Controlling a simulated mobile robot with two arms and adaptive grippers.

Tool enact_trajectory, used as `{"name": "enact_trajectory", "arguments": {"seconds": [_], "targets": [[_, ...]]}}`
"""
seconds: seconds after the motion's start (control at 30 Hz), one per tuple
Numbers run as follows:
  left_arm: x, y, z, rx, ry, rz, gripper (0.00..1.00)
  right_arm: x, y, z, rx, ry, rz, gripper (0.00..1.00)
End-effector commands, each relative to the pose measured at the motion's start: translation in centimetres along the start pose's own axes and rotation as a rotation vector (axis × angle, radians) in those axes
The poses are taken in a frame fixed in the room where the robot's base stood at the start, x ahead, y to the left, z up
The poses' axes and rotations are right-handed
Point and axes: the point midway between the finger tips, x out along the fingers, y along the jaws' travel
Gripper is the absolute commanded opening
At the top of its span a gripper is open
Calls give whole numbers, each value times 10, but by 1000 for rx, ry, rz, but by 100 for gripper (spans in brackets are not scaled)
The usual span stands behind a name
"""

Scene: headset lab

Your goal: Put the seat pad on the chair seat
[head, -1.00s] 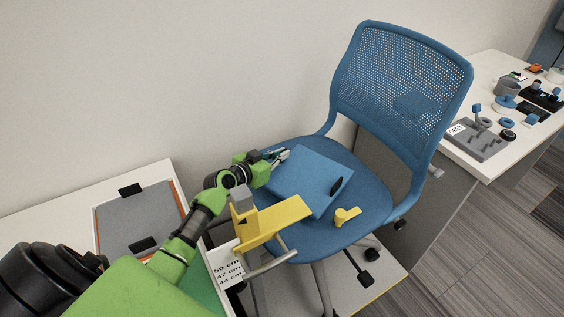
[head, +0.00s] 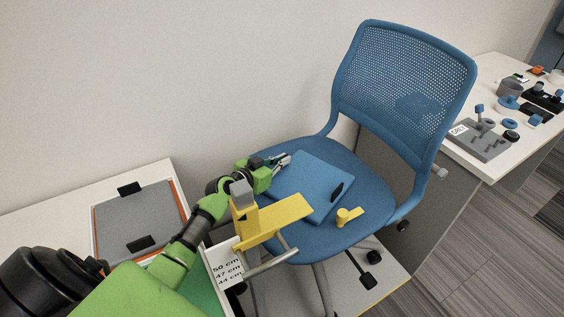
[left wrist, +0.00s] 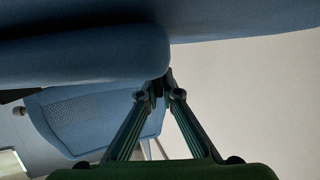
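The seat pad (head: 305,190) is a flat blue square with a black tab on its right edge. It lies over the blue chair seat (head: 362,205) and looks nearly level; I cannot tell whether all of it touches. My left gripper (head: 284,160) is at the pad's far left edge. In the left wrist view its green fingers (left wrist: 165,90) converge, tips close together at the edge of the blue pad (left wrist: 110,52). They look shut on the pad's edge or a tab there, but the exact grip is hidden. My right gripper is not in view.
A yellow bracket (head: 268,222) stands at the seat's left front, and a yellow knob (head: 348,216) is on the seat's front right. The chair backrest (head: 405,95) rises behind. A grey panel (head: 140,220) lies on the left table. The right table (head: 487,165) holds small parts.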

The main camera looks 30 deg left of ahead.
Motion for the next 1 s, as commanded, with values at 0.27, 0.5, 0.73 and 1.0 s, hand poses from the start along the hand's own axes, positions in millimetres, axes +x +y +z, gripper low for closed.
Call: {"name": "enact_trajectory", "arguments": {"seconds": [0.27,0.5,0.73,1.0], "targets": [[0,4,13,-7,-20,6,22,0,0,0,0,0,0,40],[-1,5,13,-8,-24,8,22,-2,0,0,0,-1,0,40],[-11,4,2,-9,-23,7,22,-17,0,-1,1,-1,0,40],[-64,3,-2,-1,-16,5,22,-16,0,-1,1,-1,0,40]]}}
